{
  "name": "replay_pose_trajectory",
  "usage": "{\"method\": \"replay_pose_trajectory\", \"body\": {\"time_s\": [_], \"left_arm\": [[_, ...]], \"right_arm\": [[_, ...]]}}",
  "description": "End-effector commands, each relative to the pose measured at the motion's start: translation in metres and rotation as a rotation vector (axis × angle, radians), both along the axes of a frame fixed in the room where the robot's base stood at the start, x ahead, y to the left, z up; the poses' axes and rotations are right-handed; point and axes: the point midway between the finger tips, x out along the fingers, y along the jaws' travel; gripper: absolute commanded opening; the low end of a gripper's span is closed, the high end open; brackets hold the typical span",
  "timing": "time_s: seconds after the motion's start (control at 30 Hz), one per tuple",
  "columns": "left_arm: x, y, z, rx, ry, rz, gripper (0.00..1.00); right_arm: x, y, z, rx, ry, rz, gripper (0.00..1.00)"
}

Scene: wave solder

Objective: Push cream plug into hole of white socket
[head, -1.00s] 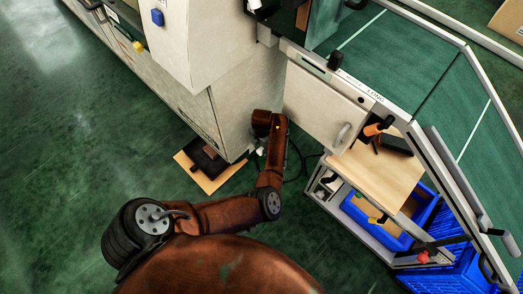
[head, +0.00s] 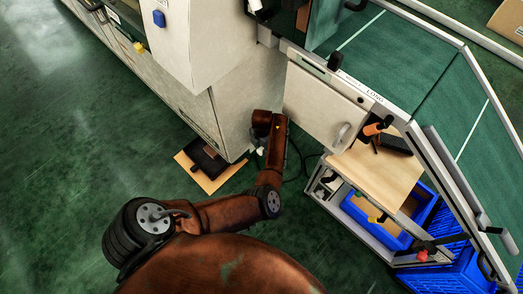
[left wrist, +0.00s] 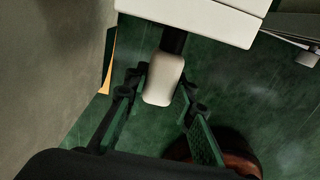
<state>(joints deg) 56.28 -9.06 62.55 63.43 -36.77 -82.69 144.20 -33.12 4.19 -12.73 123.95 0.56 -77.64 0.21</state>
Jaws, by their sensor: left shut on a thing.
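The cream plug (left wrist: 163,82) sits between the fingertips of my left gripper (left wrist: 163,88) in the left wrist view, and the gripper is shut on it. A black part (left wrist: 174,41) runs from the plug's upper end up to a white block (left wrist: 205,20), which looks like the white socket. No hole shows, and I cannot tell whether the black part enters the block. In the head view, my left arm reaches to the pale cabinet's side, and its gripper (head: 259,152) is small and mostly hidden. My right gripper is not in view.
A pale machine cabinet (head: 180,45) stands close left of the arm. A white panel with a handle (head: 318,104) is to the right. A wooden shelf (head: 375,172) and a blue crate (head: 375,227) stand further right. A dark cable (head: 298,160) hangs near the arm. Green floor is clear at left.

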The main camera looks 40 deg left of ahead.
Motion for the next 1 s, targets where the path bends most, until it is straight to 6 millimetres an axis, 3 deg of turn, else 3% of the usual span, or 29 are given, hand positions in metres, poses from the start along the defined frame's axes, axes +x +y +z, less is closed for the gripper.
{"method": "replay_pose_trajectory", "body": {"time_s": [1.0], "left_arm": [[0.018, -0.002, -0.001, 0.0, 0.0, -0.001, 0.0]], "right_arm": [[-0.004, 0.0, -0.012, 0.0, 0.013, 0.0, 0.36]]}}
